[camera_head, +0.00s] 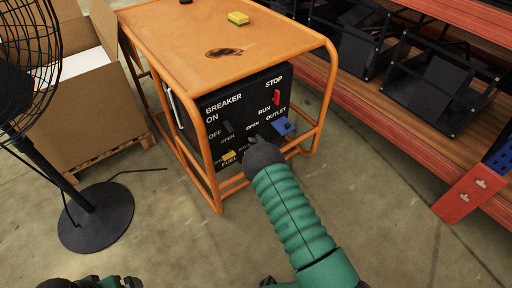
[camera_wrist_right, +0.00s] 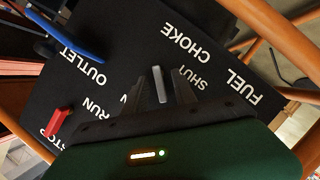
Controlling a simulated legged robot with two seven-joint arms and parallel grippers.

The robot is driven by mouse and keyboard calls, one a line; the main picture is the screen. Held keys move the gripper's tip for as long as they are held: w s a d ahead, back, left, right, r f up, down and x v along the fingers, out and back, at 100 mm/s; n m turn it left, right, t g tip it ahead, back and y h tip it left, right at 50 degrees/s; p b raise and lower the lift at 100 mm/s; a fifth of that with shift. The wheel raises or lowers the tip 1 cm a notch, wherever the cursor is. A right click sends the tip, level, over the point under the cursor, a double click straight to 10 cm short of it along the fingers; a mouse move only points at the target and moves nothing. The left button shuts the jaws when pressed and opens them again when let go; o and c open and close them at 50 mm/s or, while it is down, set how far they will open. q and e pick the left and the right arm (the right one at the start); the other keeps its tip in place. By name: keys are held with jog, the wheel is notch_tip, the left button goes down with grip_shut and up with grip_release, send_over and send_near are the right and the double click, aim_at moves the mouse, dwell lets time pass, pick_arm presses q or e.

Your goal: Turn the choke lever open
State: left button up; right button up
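The black generator panel (camera_head: 245,112) faces me inside an orange tube frame. In the wrist view a grey lever (camera_wrist_right: 159,84), which I take as the choke lever, stands near the upside-down words CHOKE and SHUT. My right gripper (camera_wrist_right: 160,95) has one dark finger on each side of this lever, with small gaps visible, so it looks open around it. In the head view the right gripper (camera_head: 256,140) is at the panel's lower middle and hides the lever. My left gripper (camera_head: 92,283) shows only partly at the bottom left edge, and its fingers are unclear.
A red switch (camera_head: 277,98), a blue outlet (camera_head: 284,127), a dark breaker lever (camera_head: 228,127) and a yellow fuel lever (camera_head: 229,155) are on the panel. The orange frame (camera_head: 213,185) runs close around it. A black fan (camera_head: 95,215) stands left, shelving (camera_head: 425,120) right.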

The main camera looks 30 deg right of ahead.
jog(key=shift+w, duration=0.25)
jog(key=shift+a+r, duration=0.1)
jog(key=shift+c, duration=0.4)
grip_shut()
